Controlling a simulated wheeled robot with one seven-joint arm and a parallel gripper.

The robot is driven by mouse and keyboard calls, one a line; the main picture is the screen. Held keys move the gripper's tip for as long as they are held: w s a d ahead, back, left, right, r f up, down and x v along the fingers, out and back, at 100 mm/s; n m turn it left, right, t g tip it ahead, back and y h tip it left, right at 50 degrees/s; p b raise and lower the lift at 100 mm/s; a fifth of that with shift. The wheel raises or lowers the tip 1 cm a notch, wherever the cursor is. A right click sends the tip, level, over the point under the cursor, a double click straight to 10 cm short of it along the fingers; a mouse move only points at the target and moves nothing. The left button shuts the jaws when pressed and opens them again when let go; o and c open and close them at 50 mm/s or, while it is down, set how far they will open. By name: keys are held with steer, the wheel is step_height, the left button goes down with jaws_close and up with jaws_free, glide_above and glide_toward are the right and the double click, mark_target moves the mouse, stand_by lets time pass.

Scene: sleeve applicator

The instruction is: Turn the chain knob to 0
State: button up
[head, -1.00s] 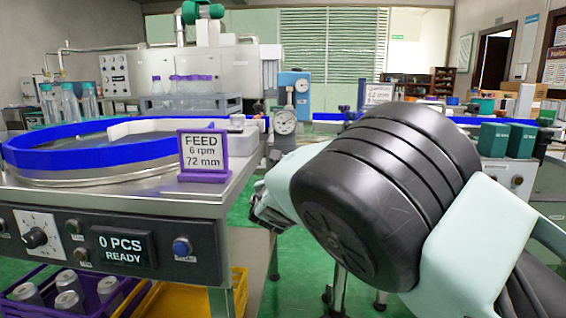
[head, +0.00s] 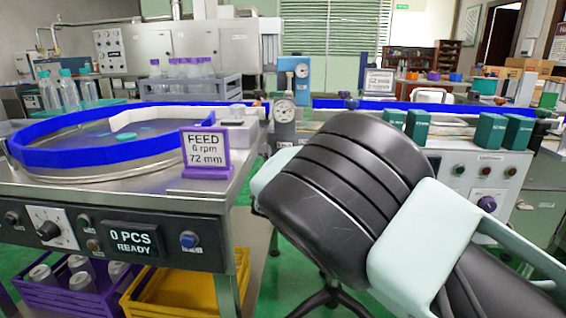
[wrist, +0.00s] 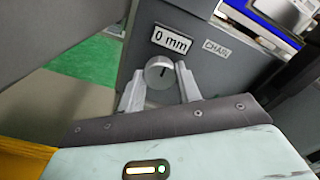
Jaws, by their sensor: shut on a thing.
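The chain knob (wrist: 158,71) is a round grey dial with a dark pointer mark, on a dark grey panel in the wrist view. Above it a small display (wrist: 172,39) reads 0 mm, and a label (wrist: 216,48) beside that reads CHAIN. My gripper (wrist: 159,80) has one light grey finger on each side of the knob and is shut on it. In the head view my gripper and the knob are hidden behind my own arm.
A round feed table with a blue rim (head: 95,155) stands at the left, with a purple-framed FEED sign (head: 206,152) on its corner. A yellow crate (head: 180,292) and a purple crate (head: 75,290) stand below. Green blocks (head: 490,131) stand at the right.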

steer(key=shift+f, duration=0.15)
steer(key=o, duration=1)
steer(key=shift+s, duration=0.1)
steer(key=s+p, duration=0.3)
steer(key=s, duration=1.4)
steer(key=shift+s+a, duration=0.15)
steer(key=shift+a, duration=0.15)
